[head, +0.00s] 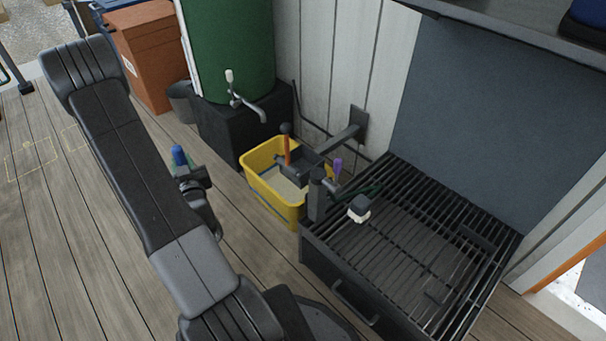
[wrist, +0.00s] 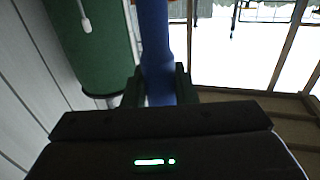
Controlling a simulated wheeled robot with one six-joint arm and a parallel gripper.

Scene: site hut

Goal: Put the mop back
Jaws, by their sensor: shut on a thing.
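A blue handle (head: 179,156) stands up out of my gripper (head: 190,170) in the head view. In the wrist view the blue handle (wrist: 156,45) runs between the two dark green fingers of my gripper (wrist: 159,88), which are shut on it. No mop head shows, so I cannot tell for sure that this is the mop. My gripper is above the floor, left of the yellow bucket (head: 292,208). A dark wall bracket (head: 341,138) reaches over the bucket, with an orange handle (head: 287,150) and a purple handle (head: 338,168) near it.
A black grill (head: 330,262) with a brush-like block (head: 359,208) on its grate stands right of the bucket. A green barrel (head: 232,50) with a tap sits on a black base behind. An orange-brown bin (head: 150,55) stands back left.

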